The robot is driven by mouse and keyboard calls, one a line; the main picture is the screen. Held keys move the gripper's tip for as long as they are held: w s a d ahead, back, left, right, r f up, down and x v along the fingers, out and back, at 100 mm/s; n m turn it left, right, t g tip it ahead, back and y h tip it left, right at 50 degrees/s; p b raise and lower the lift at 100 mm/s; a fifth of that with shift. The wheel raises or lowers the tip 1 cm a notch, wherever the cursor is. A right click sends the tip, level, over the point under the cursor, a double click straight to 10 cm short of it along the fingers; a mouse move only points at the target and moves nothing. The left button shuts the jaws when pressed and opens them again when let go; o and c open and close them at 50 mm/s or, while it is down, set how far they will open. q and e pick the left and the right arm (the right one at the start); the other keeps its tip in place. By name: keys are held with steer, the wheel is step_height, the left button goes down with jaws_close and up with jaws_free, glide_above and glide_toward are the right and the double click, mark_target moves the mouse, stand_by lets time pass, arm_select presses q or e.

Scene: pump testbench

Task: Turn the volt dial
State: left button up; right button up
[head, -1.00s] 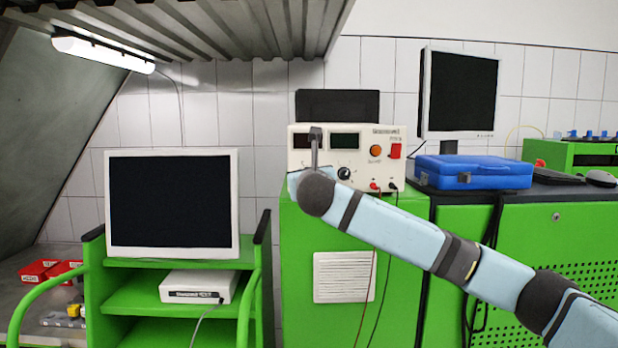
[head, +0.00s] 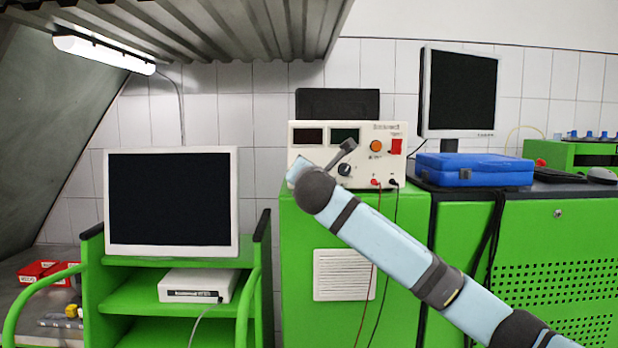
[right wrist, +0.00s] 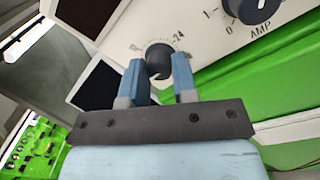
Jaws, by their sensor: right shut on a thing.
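The volt dial (right wrist: 159,61) is a small dark round knob on the cream face of the power supply (head: 368,137). A "24" mark is printed beside it in the right wrist view. My right gripper (right wrist: 159,70) is shut on the dial, one blue finger on each side. In the head view my right arm comes in from the lower right, and its tilted dark gripper bar shows in front of the panel. My arm and gripper hide the volt dial there. My left gripper is not in view.
The amp dial (right wrist: 248,8) sits close by on the same panel, along with an orange button (head: 376,146) and a red switch (head: 396,147). Two leads hang from the sockets below. A blue case (head: 475,171) lies to the right, and a monitor (head: 170,203) stands left.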

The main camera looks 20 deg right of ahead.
steer(key=shift+a+m+g+h+b, duration=0.1)
steer(key=shift+m+g+h+b, duration=0.4)
steer(key=shift+m, duration=5.4)
steer(key=shift+m+g+y+b, duration=0.1)
steer(key=shift+m+b, duration=0.85)
steer(key=shift+m, duration=4.95)
steer(key=shift+a+m+g+h+b, duration=0.1)
steer(key=shift+m+g+h+b, duration=0.4)
steer(key=shift+m, duration=5.4)
steer(key=o, duration=0.9)
